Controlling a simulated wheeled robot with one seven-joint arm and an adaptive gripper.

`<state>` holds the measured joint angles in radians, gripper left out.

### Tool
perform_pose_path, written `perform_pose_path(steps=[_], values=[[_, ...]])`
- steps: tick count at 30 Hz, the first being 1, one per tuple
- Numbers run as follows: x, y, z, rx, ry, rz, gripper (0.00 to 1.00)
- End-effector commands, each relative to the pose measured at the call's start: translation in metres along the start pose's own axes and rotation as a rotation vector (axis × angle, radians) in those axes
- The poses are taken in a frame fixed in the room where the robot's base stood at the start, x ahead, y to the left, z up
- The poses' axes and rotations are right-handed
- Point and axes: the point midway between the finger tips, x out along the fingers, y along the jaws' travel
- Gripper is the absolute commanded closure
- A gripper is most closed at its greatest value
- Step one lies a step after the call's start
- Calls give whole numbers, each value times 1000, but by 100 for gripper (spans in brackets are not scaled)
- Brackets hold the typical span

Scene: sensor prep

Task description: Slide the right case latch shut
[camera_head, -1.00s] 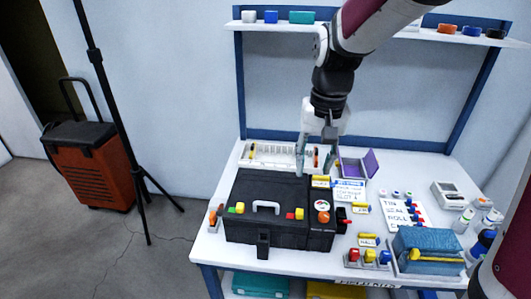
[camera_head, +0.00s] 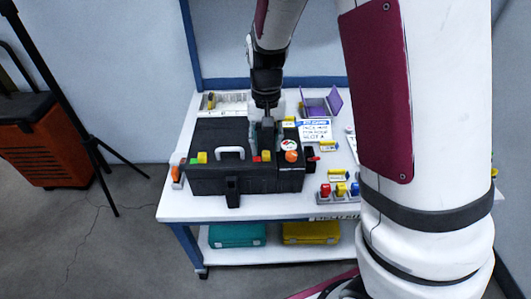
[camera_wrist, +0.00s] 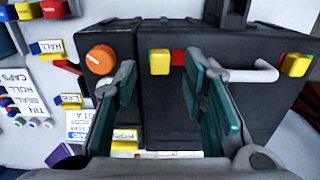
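The black case (camera_head: 215,180) stands closed on the white table, with a white handle (camera_head: 230,153) on top. The right latch, a yellow block (camera_head: 266,155) beside a red one (camera_head: 256,159), sits right of the handle. In the wrist view, seen from the opposite side, this latch (camera_wrist: 160,62) lies just beyond and between my fingertips. The left latch (camera_head: 202,157) is yellow and green. My gripper (camera_head: 266,138) points down over the lid, just behind the right latch. In the wrist view its teal-padded fingers (camera_wrist: 162,78) are apart with nothing between the pads. Whether they touch the lid is unclear.
An orange knob (camera_head: 291,156) is close right of the latch. Red, yellow and blue blocks (camera_head: 340,190) stand right of the case. A purple open box (camera_head: 320,103) and a white rack (camera_head: 222,103) are behind it. My arm hides the table's right side.

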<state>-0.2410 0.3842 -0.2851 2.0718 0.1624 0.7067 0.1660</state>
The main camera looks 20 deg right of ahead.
Motion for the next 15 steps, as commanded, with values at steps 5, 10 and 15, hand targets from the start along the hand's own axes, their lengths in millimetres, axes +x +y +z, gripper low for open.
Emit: perform_pose_path(steps=[5,10,15], values=[[24,0,0,0,-2,0,62],[31,0,0,0,0,0,62],[32,0,0,0,0,-1,62]])
